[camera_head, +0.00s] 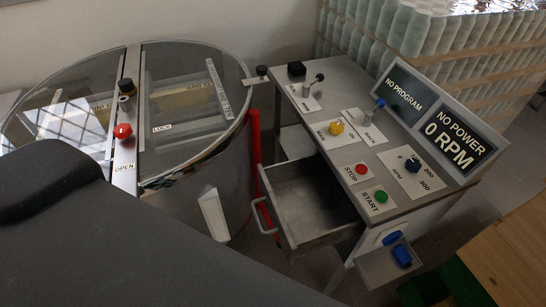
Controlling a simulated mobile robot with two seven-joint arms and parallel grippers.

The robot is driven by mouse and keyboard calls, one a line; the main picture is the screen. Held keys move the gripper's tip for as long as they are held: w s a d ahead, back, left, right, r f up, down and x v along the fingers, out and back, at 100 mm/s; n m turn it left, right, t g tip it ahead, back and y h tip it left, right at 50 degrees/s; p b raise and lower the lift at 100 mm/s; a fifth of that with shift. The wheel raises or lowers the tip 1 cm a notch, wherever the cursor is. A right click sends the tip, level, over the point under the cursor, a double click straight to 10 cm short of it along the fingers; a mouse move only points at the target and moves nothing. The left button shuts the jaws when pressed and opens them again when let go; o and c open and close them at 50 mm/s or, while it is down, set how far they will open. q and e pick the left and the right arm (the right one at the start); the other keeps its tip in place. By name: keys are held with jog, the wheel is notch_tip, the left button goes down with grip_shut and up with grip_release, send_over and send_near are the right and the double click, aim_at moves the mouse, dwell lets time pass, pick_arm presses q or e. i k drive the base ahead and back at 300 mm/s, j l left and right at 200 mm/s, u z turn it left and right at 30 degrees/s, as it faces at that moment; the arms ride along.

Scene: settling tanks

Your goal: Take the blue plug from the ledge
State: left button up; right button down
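The blue plug (402,256) lies on a small grey ledge (376,271) that sticks out from the side of the control desk, at the lower right. Just above it, a second blue part (392,238) sits on a pale plate on the desk's side; it may be a socket or its cover. The plug is apart from it as far as I can see. Neither of my grippers is in view.
A control desk (345,110) carries a red STOP button, a green START button, knobs and a display reading NO POWER. Its drawer (305,200) is pulled open beside the ledge. A round lidded tank (190,100) stands left. A wooden surface (505,262) lies right.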

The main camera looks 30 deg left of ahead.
aim_at(400, 250)
jog(key=u, duration=0.85)
jog(key=z, duration=1.45)
